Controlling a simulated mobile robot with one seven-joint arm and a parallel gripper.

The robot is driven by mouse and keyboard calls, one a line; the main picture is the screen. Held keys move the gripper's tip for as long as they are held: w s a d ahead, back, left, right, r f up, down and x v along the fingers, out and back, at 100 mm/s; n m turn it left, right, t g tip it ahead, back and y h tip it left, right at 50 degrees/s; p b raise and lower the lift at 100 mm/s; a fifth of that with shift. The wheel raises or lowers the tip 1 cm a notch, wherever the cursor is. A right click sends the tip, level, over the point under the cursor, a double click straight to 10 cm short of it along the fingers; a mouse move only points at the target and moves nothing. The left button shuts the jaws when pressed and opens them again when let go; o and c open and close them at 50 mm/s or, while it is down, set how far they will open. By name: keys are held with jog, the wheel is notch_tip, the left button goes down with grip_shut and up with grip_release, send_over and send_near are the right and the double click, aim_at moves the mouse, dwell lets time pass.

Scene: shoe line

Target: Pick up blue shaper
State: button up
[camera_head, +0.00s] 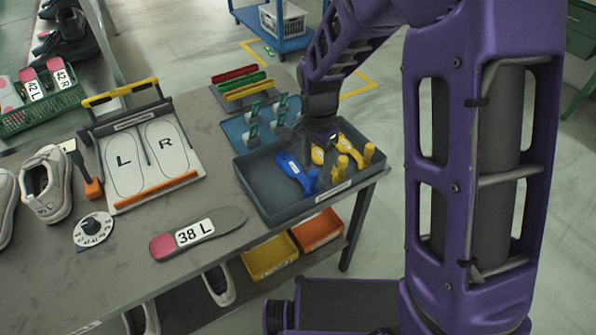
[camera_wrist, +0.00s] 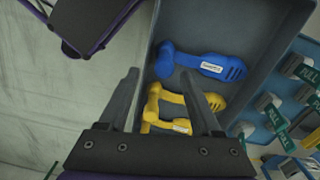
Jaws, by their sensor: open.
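The blue shaper (camera_head: 290,170) lies in the left part of the grey tray (camera_head: 262,205) in the head view. In the wrist view the blue shaper (camera_wrist: 204,66) lies lengthwise across the tray, with its knob end at left and its slotted end at right. My gripper (camera_head: 320,137) is above the tray's far side in the head view. In the wrist view my gripper (camera_wrist: 160,76) is open and empty, its fingertips apart. The fingers reach over the yellow shapers (camera_wrist: 178,98) and point towards the blue one. They partly hide the yellow shapers.
Two or more yellow shapers (camera_head: 345,152) lie beside the blue one. A blue mat with green-tagged items (camera_head: 240,133) borders the tray. A 38 L insole (camera_head: 198,232) and an L/R board (camera_head: 150,160) lie left. The table's right edge is close to the tray.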

aim_at(314, 172)
jog(key=f, duration=0.4)
jog(key=shift+a+f+b, duration=0.2)
jog(key=shift+a+b, duration=0.05)
jog(key=shift+b, duration=0.05)
grip_shut()
